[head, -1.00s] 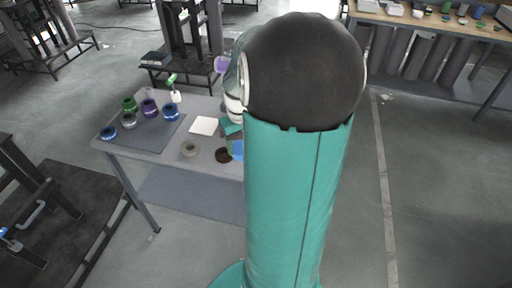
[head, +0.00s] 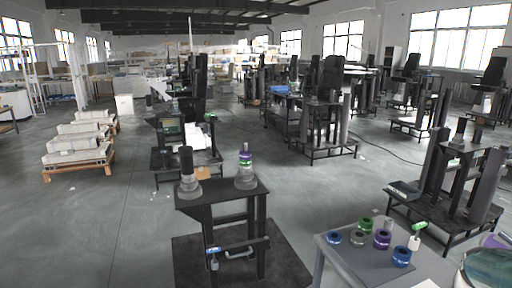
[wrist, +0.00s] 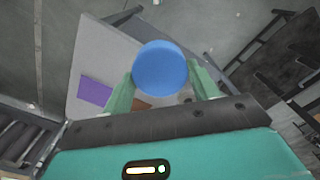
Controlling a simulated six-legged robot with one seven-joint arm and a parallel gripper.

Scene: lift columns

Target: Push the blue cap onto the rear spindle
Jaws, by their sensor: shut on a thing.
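A round blue cap (wrist: 160,68) sits between the green fingers of my gripper (wrist: 161,76) in the wrist view. The gripper is shut on it. In the head view, two spindle-like columns stand on a black stand. The left one is a dark post (head: 187,162) on a grey stepped base. I cannot tell which one is the rear spindle. The gripper and held cap do not show in the head view, and the cap is well away from both columns.

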